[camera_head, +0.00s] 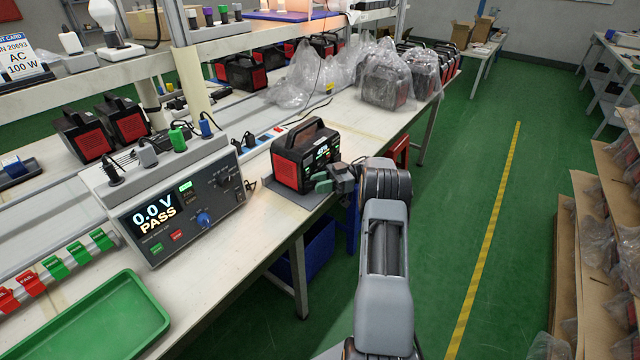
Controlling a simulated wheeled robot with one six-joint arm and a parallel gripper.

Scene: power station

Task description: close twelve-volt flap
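The power station (291,166), a black box with red side panels and a carry handle, stands on a grey mat at the bench edge. Its lit screen (322,152) is on the front, facing right. My gripper (325,183) is at the lower part of that front, seen from behind and side-on. A small grey-green piece shows at its tip; I cannot tell whether it is a finger or the flap. The twelve-volt flap cannot be made out for certain, as my gripper covers that area. Whether the fingers are open or touching the front cannot be told.
A tester (181,206) reading "0.0 V PASS" stands left of the power station. A green tray (100,322) lies at the front left. Bagged units (386,82) stand farther along the bench. The green floor right of my arm is clear up to the shelves.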

